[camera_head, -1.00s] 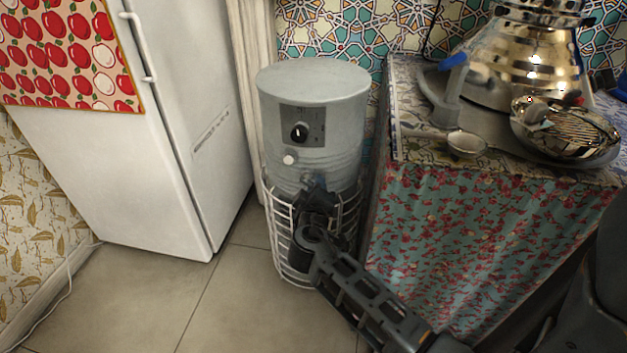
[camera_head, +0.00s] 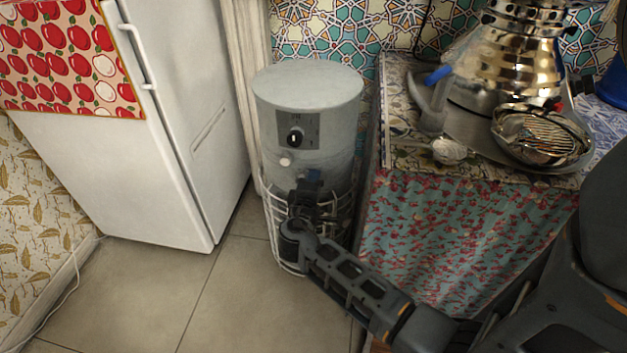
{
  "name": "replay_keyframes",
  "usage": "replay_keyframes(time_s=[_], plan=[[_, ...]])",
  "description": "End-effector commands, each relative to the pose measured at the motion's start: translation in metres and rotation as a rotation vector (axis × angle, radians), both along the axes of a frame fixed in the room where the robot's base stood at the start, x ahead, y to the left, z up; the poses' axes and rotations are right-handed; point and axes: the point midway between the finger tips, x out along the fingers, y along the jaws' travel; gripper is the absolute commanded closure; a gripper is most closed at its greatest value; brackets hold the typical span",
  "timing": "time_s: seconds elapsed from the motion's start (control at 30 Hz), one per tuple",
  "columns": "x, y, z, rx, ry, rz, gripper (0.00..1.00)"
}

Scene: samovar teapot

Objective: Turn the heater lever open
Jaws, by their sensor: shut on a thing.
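The grey cylindrical heater (camera_head: 309,90) stands upright on the floor between the refrigerator and the cloth-covered stand. A dark panel on its front bears a black round knob (camera_head: 295,137), and a small white button (camera_head: 285,162) sits below it. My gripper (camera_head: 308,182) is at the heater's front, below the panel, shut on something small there. The heater lever is not clearly visible; my gripper and wrist hide that spot, so I cannot tell its angle.
A white wire cage (camera_head: 270,218) surrounds the heater's lower part. A white refrigerator (camera_head: 160,180) stands left. At right, the cloth-covered stand (camera_head: 455,235) carries a shiny samovar (camera_head: 515,50) and a metal strainer bowl (camera_head: 540,138). Tiled floor (camera_head: 235,300) is clear in front.

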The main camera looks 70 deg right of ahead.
Motion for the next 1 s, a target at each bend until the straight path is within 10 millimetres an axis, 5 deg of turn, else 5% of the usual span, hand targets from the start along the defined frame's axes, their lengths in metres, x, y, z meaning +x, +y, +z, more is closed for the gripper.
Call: replay_keyframes(time_s=[0.4, 0.43, 0.6, 1.0], plan=[[0.001, 0.001, 0.000, 0.000, 0.007, 0.004, 1.00], [0.001, 0.001, 0.000, 0.000, 0.006, 0.004, 0.76], [0.001, 0.001, 0.000, -0.001, 0.006, 0.003, 0.60], [-0.001, 0.015, 0.003, -0.001, 0.007, 0.005, 0.60]])
